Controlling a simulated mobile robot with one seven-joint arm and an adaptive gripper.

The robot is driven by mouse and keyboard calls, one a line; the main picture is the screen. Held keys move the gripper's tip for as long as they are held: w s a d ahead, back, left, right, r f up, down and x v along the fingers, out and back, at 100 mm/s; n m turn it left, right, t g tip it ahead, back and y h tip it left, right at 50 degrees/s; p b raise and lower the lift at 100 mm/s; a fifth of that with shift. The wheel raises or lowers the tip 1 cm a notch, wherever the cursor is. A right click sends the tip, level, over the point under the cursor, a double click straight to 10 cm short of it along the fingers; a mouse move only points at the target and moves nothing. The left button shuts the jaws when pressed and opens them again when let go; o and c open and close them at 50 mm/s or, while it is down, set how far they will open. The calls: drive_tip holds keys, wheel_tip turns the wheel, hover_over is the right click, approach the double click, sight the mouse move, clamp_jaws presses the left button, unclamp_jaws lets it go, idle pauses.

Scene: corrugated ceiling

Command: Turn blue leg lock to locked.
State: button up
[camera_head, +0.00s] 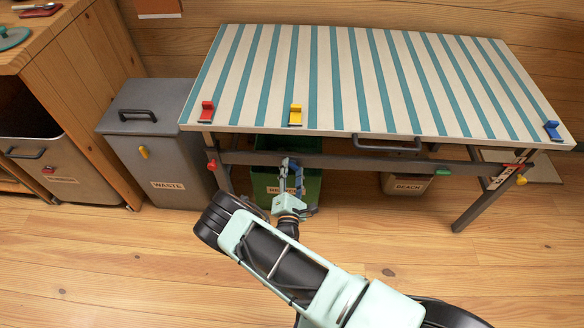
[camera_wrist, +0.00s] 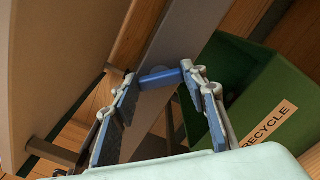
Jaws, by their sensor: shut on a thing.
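The blue leg lock (camera_wrist: 160,77) is a short blue bar on the grey rail under the striped table (camera_head: 390,75). In the wrist view it lies between the tips of my gripper (camera_wrist: 161,78), one finger at each end. My gripper (camera_head: 291,172) reaches in under the table's front edge in the head view, at the grey crossbar (camera_head: 340,161). It is shut on the blue leg lock. In the head view the lock is mostly hidden by the fingers, and I cannot tell its locked or unlocked position.
The green recycle bin (camera_wrist: 265,95) stands right behind my gripper. Red (camera_head: 211,165), green (camera_head: 442,172) and yellow (camera_head: 521,180) knobs are on the table frame. Red (camera_head: 207,111), yellow (camera_head: 295,115) and blue (camera_head: 552,131) clips sit on the tabletop. A grey waste bin (camera_head: 165,165) stands left.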

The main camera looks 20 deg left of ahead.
drive_tip(key=m+p, duration=0.1)
drive_tip(key=m, duration=0.3)
drive_tip(key=shift+f+m, duration=0.1)
drive_tip(key=shift+m, duration=0.2)
drive_tip(key=shift+f+m+p, duration=0.1)
drive_tip(key=shift+m+p, duration=0.55)
drive_tip(key=shift+m, duration=1.35)
drive_tip(key=o, duration=1.2)
drive_tip(key=shift+c, duration=0.2)
drive_tip(key=shift+s, duration=0.1)
drive_tip(key=v, duration=1.2)
drive_tip(key=shift+d, duration=0.1)
